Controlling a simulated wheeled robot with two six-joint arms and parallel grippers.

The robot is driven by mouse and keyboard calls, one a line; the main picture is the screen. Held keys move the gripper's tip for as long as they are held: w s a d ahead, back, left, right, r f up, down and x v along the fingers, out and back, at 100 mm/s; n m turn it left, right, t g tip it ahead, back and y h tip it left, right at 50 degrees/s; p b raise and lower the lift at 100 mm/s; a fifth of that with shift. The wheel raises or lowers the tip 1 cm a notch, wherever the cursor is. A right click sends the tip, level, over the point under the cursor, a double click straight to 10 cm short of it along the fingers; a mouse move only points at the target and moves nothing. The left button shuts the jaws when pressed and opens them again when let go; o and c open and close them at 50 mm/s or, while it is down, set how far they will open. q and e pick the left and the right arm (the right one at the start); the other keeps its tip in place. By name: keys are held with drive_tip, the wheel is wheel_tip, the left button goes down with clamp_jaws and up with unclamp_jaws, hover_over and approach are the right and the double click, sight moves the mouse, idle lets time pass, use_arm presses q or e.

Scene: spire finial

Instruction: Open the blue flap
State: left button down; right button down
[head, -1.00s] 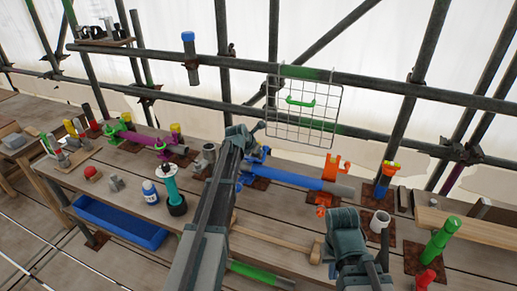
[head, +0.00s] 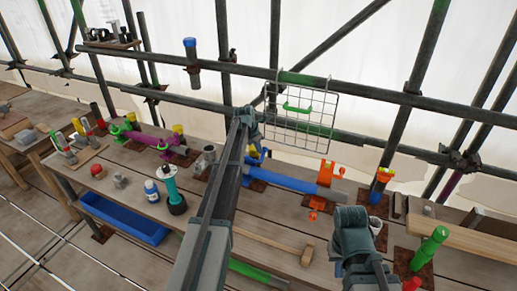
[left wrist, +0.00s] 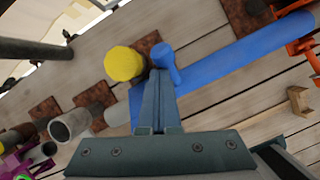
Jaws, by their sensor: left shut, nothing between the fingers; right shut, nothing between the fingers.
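A blue pipe (head: 290,178) lies along the bench, and a rounded blue lever (left wrist: 165,60) stands up at its near end in the left wrist view. A blue clamp part (head: 253,152) shows there in the head view, partly hidden by my left arm. I cannot tell which blue part is the flap or whether it is open. My left gripper (left wrist: 158,85) is shut and empty, its tips at or just beside the lever; contact is unclear. It also shows in the head view (head: 251,126). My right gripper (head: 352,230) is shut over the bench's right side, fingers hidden.
A yellow cap (left wrist: 124,63) stands close to the left fingers. Orange clamps (head: 325,172) hold the pipe's other end. A wire rack (head: 300,108) hangs behind on the scaffold rail. A mallet (head: 270,240) and a teal bottle-like tool (head: 173,190) lie or stand in front.

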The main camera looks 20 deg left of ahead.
use_arm(q)
drive_tip(key=w+f+b, duration=0.1)
drive_tip(key=w, duration=0.5)
drive_tip(key=shift+f+g, duration=0.3)
drive_tip(key=shift+w, duration=0.1)
idle(0.3)
drive_tip(key=shift+r, duration=0.1)
idle(0.4)
drive_tip(key=p+v, duration=1.2)
drive_tip(key=v, duration=0.1)
drive_tip(key=shift+r+p, duration=0.25)
drive_tip(key=shift+p, duration=0.05)
